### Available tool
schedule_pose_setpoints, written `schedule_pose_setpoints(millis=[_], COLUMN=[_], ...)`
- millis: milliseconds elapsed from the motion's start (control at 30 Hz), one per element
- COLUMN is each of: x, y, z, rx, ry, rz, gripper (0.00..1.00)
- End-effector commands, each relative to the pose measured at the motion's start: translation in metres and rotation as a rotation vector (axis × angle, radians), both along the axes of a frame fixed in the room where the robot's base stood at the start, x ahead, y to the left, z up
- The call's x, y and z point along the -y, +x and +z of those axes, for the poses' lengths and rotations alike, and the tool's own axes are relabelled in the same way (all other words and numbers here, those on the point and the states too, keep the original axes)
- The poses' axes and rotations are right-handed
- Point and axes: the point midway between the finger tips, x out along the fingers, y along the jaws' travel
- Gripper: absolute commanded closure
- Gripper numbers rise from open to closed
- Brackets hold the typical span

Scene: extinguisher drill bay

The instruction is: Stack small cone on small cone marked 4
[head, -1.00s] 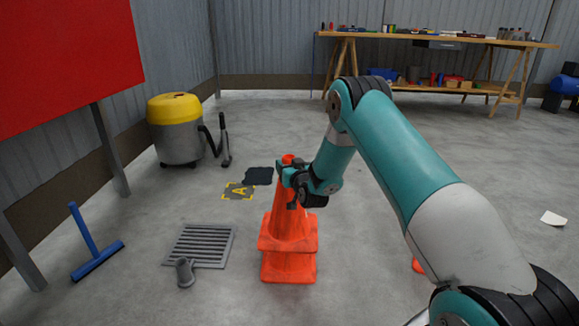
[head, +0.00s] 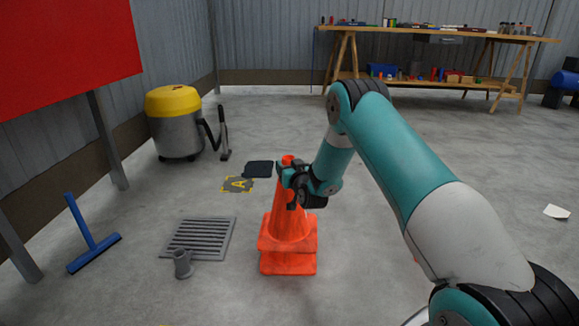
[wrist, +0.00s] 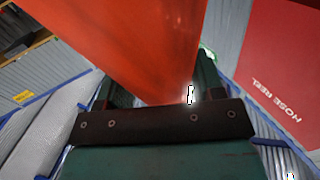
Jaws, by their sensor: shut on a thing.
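My gripper (head: 290,176) is shut on the upper part of an orange cone (head: 291,220), just below its tip. The cone is upright, and its square base sits directly above a second orange base, the lower cone (head: 288,265), which stands on the floor. Most of the lower cone is hidden under the upper one, and no number 4 shows. I cannot tell whether the two bases touch. In the wrist view the held cone (wrist: 130,40) fills the top middle between the fingers.
A floor grate (head: 200,238) with a small grey post (head: 182,265) lies to the left. Another orange thing is mostly hidden behind my arm.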

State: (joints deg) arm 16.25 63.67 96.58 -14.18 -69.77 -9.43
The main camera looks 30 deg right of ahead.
Motion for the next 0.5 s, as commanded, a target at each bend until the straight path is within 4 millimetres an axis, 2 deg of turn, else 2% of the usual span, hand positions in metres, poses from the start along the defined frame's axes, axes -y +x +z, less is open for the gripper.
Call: schedule_pose_setpoints(millis=[500], x=[0.000], y=[0.000], z=[-0.027], rx=[0.003], ry=[-0.001], rz=[0.000], gripper=[1.00])
